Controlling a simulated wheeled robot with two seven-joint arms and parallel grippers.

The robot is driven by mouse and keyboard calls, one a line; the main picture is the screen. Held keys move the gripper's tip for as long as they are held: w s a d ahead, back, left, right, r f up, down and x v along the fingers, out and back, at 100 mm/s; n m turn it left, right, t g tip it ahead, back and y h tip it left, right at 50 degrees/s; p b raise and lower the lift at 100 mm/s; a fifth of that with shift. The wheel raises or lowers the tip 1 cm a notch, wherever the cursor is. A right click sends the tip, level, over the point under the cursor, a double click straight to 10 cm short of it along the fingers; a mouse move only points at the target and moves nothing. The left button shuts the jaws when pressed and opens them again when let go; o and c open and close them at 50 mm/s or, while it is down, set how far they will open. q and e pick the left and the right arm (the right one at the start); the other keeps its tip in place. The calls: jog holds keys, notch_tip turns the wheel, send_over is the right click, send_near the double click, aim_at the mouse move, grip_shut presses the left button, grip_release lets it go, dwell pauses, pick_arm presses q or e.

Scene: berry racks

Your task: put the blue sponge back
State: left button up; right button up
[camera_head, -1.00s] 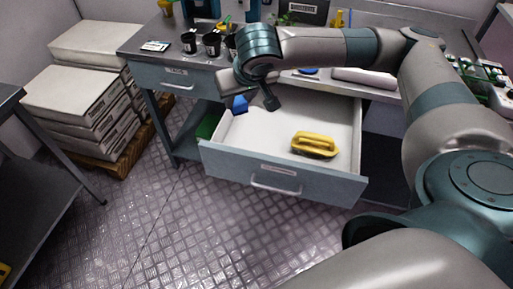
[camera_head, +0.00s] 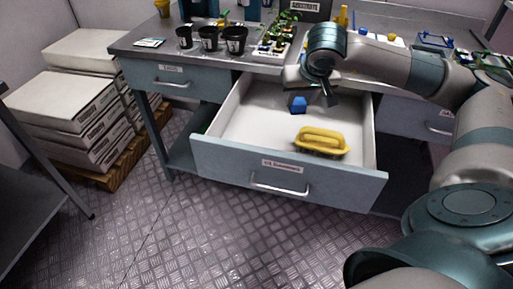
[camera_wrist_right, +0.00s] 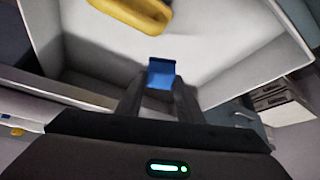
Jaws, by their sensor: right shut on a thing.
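The blue sponge (camera_head: 298,105) is between the fingers of my right gripper (camera_head: 311,101), which is shut on it, over the open drawer (camera_head: 262,125). In the right wrist view the sponge (camera_wrist_right: 161,73) shows between the two fingertips (camera_wrist_right: 158,88), with the white drawer floor beyond it. I cannot tell whether the sponge touches the floor. A yellow handled tool (camera_head: 322,141) lies in the drawer, nearer its front; it also shows at the top of the right wrist view (camera_wrist_right: 135,12). My left gripper is not in view.
The drawer front (camera_head: 285,172) juts out from the metal bench (camera_head: 143,50). Black pots (camera_head: 208,38) and a seedling tray (camera_head: 272,47) stand on the bench. White boxes (camera_head: 62,97) are stacked on a pallet at left. The drawer's left part is clear.

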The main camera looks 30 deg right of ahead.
dwell(0.3)
jog(key=w+a+f, duration=0.1)
jog(key=a+f, duration=0.1)
jog(key=a, duration=0.1)
jog(key=w+a+f+p, duration=0.1)
jog(key=w+a+f, duration=0.1)
jog(key=a, duration=0.2)
jog(key=w+a+f+p, duration=0.1)
jog(key=a+f, duration=0.2)
jog(key=shift+w+a, duration=0.35)
jog(key=shift+w, duration=0.05)
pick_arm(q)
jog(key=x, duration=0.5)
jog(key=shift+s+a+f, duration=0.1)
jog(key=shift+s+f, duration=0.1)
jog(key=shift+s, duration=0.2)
pick_arm(e)
jog(key=shift+f, duration=2)
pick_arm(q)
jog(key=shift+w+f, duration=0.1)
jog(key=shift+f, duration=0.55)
pick_arm(e)
jog(key=shift+f, duration=0.1)
